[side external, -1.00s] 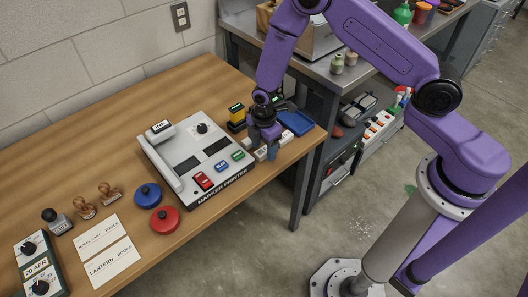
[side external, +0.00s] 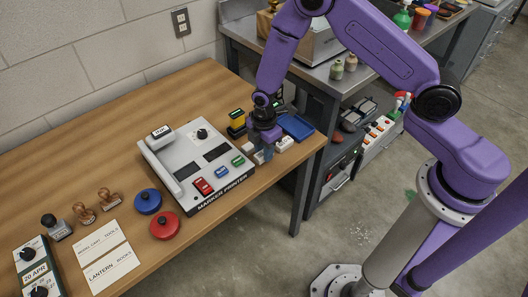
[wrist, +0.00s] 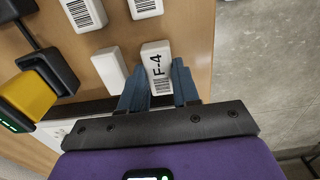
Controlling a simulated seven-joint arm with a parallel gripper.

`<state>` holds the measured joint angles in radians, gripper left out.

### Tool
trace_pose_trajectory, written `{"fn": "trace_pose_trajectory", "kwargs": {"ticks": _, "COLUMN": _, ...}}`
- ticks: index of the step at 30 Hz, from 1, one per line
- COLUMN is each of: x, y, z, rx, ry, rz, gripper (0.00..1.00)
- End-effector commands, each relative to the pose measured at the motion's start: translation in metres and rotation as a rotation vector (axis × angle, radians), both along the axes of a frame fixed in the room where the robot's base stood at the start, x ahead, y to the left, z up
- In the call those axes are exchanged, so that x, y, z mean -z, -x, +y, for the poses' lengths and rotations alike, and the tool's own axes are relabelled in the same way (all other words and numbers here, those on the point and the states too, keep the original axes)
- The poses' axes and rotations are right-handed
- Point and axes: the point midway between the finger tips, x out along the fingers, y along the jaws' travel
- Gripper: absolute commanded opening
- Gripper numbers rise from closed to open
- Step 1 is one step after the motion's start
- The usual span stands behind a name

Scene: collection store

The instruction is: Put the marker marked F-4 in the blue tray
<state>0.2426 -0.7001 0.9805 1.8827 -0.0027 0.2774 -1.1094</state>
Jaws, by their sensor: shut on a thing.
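In the side view my gripper (side external: 263,155) is low over the right end of the wooden table, just right of the marker printer, and largely hides the marker. I cannot tell whether the marker touches the table. The blue tray (side external: 297,127) lies behind and to the right of my gripper, near the table's right edge.
Other white markers lie close by: a plain one (wrist: 109,69) beside F-4 and barcoded ones (wrist: 84,14) beyond. The marker printer (side external: 197,165) is to the left. The table ends at the right.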

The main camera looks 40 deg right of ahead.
Motion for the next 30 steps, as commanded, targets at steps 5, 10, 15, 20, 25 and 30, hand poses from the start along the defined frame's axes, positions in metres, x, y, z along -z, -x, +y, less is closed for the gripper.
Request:
{"fn": "trace_pose_trajectory", "kwargs": {"ticks": 5, "x": -0.025, "y": 0.004, "z": -0.001, "rx": 0.0, "ry": -0.001, "rz": -0.001, "gripper": 0.0}}
{"fn": "trace_pose_trajectory", "kwargs": {"ticks": 10, "x": -0.054, "y": 0.028, "z": -0.007, "rx": 0.0, "ry": -0.002, "rz": -0.002, "gripper": 0.0}}
{"fn": "trace_pose_trajectory", "kwargs": {"ticks": 15, "x": -0.082, "y": 0.051, "z": -0.014, "rx": -0.001, "ry": -0.002, "rz": -0.002, "gripper": 0.0}}
{"fn": "trace_pose_trajectory", "kwargs": {"ticks": 20, "x": -0.095, "y": 0.084, "z": -0.023, "rx": -0.001, "ry": -0.001, "rz": 0.001, "gripper": 0.0}}
{"fn": "trace_pose_trajectory", "kwargs": {"ticks": 25, "x": -0.107, "y": 0.111, "z": -0.031, "rx": -0.001, "ry": -0.001, "rz": 0.0, "gripper": 0.0}}
{"fn": "trace_pose_trajectory", "kwargs": {"ticks": 30, "x": -0.114, "y": 0.127, "z": -0.035, "rx": -0.001, "ry": -0.001, "rz": 0.001, "gripper": 0.0}}
